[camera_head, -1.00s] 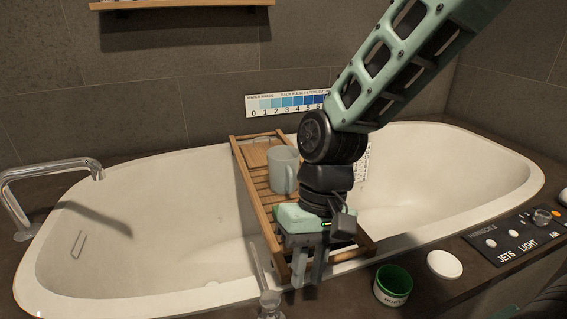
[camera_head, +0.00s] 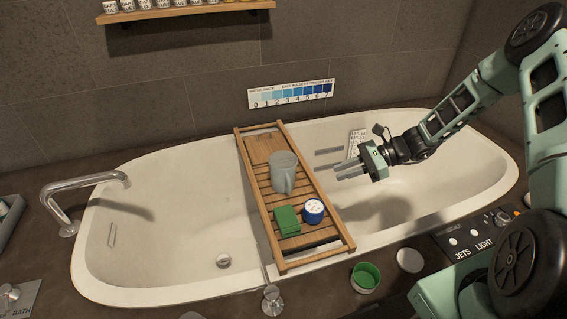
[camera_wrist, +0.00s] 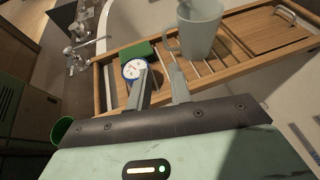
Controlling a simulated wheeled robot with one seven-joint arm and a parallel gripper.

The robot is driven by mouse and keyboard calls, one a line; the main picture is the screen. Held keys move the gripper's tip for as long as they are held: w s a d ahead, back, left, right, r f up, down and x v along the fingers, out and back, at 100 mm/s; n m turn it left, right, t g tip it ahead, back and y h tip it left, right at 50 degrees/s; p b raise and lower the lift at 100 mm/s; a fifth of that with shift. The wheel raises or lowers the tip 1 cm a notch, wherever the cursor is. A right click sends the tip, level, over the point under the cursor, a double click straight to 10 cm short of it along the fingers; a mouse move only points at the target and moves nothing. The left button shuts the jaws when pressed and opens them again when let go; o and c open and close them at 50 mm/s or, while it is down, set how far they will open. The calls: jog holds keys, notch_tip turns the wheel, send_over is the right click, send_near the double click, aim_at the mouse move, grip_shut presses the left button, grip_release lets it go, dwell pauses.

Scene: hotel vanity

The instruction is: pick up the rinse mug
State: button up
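The rinse mug (camera_head: 284,172) is a grey-blue cup standing upright on a slatted wooden bath tray (camera_head: 330,222) laid across the tub. In the wrist view the mug (camera_wrist: 201,28) stands ahead of the fingers, with its handle on the left side. My gripper (camera_head: 342,171) is to the right of the mug, over the tub, pointing left at it. In the wrist view my gripper (camera_wrist: 164,88) has its two fingers apart with nothing between them. It does not touch the mug.
A green sponge-like block (camera_head: 287,221) and a small blue round container with a dial-like top (camera_head: 313,211) sit on the tray's near part. A green-lined cup (camera_head: 366,277) and a white lid (camera_head: 409,260) are on the tub's front ledge. A faucet (camera_head: 80,190) is at left.

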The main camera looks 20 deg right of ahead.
send_near(289, 185)
jog(key=shift+m+t, duration=0.3)
jog(key=a+f, duration=0.1)
jog(key=w+a+f, duration=0.1)
jog(key=a+f, duration=0.1)
jog(key=shift+a+f, duration=0.2)
jog(key=shift+r+x, duration=0.2)
jog(key=shift+x, duration=2.75)
jog(key=shift+w, duration=0.15)
grip_shut()
